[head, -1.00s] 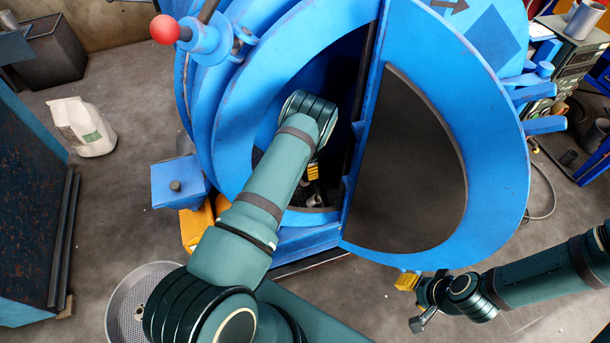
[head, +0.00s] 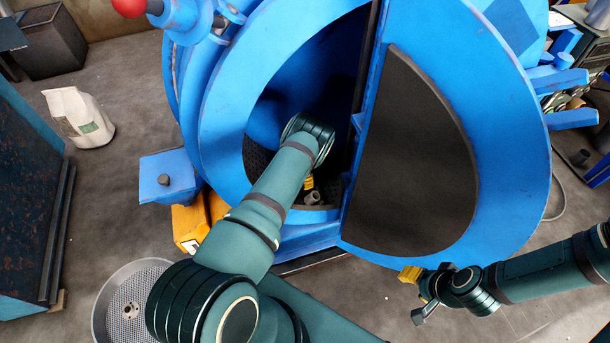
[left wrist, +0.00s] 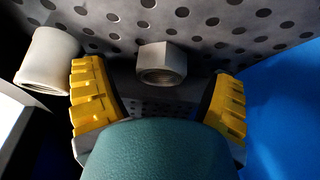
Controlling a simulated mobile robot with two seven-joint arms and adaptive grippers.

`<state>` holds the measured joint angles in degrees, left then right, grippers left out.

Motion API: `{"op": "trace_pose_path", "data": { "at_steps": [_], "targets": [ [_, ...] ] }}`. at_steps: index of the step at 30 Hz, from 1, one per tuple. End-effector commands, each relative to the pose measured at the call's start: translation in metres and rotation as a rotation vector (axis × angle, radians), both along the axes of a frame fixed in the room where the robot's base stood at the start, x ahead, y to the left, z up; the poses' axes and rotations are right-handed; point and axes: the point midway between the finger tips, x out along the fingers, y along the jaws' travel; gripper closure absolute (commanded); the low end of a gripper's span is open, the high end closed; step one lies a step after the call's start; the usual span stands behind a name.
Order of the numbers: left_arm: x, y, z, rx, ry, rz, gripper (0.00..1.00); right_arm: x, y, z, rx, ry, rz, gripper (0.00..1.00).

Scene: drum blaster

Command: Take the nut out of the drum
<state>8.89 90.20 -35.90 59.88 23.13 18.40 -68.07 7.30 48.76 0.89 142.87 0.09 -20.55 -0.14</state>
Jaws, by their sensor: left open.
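The nut (left wrist: 162,65) is a grey metal hexagon with a round hole, resting on the perforated drum floor in the left wrist view. The blue drum (head: 235,110) stands open, and my left arm reaches through its opening. My left gripper (left wrist: 158,92) is open, its yellow-padded fingers spread to either side of the nut, which is beyond and roughly between them. In the head view only a bit of yellow pad shows in the opening, and I cannot pick out the nut there. My right gripper (head: 413,297) is outside, in front of the drum, open and empty.
A pale cylindrical part (left wrist: 47,60) lies left of the nut, close to the left finger. The opening's rim and the dark half panel (head: 415,150) flank my left arm. A perforated round basin (head: 112,300) stands on the floor at lower left, with a white bag (head: 78,117) beyond.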

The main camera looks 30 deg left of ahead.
Motion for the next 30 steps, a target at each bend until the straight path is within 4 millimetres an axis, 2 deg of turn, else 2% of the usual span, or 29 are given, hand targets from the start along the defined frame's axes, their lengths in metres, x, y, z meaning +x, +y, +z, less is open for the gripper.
{"op": "trace_pose_path", "data": {
  "at_steps": [3, 10, 11, 15, 17, 18, 26, 30],
  "targets": [
    [-0.002, 0.002, -0.009, 0.002, 0.0, -0.001, 0.15, 0.0, 0.0, -0.004, 0.0, -0.001, 0.0, 0.53],
    [-0.002, 0.002, -0.009, 0.001, 0.0, -0.001, 0.15, 0.0, 0.0, -0.003, 0.0, -0.001, 0.0, 0.53],
    [-0.002, 0.002, -0.009, 0.001, 0.0, -0.001, 0.19, 0.0, 0.0, -0.003, 0.0, -0.001, 0.0, 0.53],
    [-0.003, 0.002, -0.009, 0.001, 0.0, -0.001, 0.68, 0.0, 0.0, -0.003, 0.0, -0.001, 0.0, 0.53],
    [-0.003, 0.002, -0.009, 0.0, 0.0, -0.001, 0.89, 0.0, 0.0, -0.003, 0.0, -0.001, 0.0, 0.53],
    [-0.003, 0.002, -0.009, 0.0, 0.0, -0.001, 0.96, 0.0, 0.0, -0.003, 0.0, -0.001, 0.0, 0.53],
    [-0.002, 0.002, -0.007, 0.002, -0.001, -0.001, 0.96, 0.0, 0.0, -0.002, 0.0, 0.0, 0.0, 0.53],
    [-0.001, 0.002, 0.009, 0.001, -0.003, 0.001, 0.96, -0.001, 0.0, 0.003, 0.0, 0.001, 0.0, 0.53]
  ]
}}
